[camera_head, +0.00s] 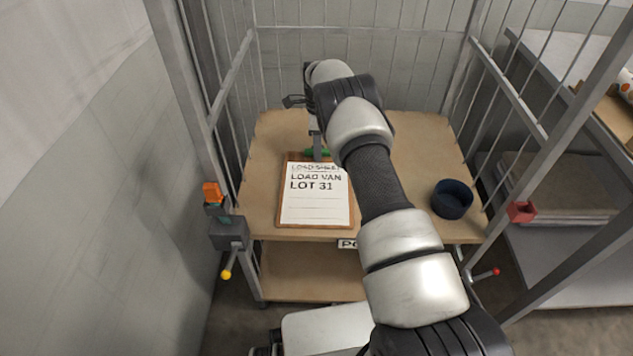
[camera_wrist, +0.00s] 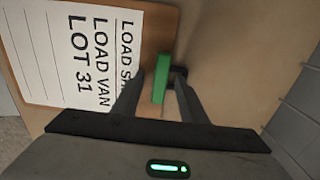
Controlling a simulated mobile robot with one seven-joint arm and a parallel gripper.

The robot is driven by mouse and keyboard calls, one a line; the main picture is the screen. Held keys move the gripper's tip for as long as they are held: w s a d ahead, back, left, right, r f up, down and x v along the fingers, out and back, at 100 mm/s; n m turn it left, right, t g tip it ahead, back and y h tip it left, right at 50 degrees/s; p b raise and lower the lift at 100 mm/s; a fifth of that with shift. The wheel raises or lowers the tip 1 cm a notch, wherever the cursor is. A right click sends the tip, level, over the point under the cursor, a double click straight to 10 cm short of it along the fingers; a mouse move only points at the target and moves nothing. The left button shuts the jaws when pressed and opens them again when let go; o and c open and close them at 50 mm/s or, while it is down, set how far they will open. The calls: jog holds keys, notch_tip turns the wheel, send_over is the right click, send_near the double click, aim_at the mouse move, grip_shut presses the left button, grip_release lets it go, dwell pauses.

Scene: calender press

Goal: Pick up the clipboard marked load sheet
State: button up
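The clipboard (camera_head: 279,205) lies flat on the upper wooden shelf. Its white sheet (camera_head: 315,208) reads "LOAD SHEET, LOAD VAN, LOT 31". A green clip (camera_head: 318,153) sits at its far edge. In the wrist view the clipboard (camera_wrist: 160,22) is at upper left, with the green clip (camera_wrist: 161,78) at its edge. My gripper (camera_wrist: 160,74) is open, with one finger on each side of the green clip and a gap on both sides. In the head view my gripper (camera_head: 317,145) is over the far edge, mostly hidden by my arm. My left finger hides part of "SHEET".
A dark blue cup (camera_head: 452,201) stands at the shelf's right. Barred cage sides and back (camera_head: 350,70) surround the wooden shelf (camera_head: 420,150). A grey box with an orange part (camera_head: 212,192) is on the left post, a red block (camera_head: 521,211) on the right. A lower shelf (camera_head: 305,272) is below.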

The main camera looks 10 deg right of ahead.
jog(key=shift+c, duration=0.5)
grip_shut()
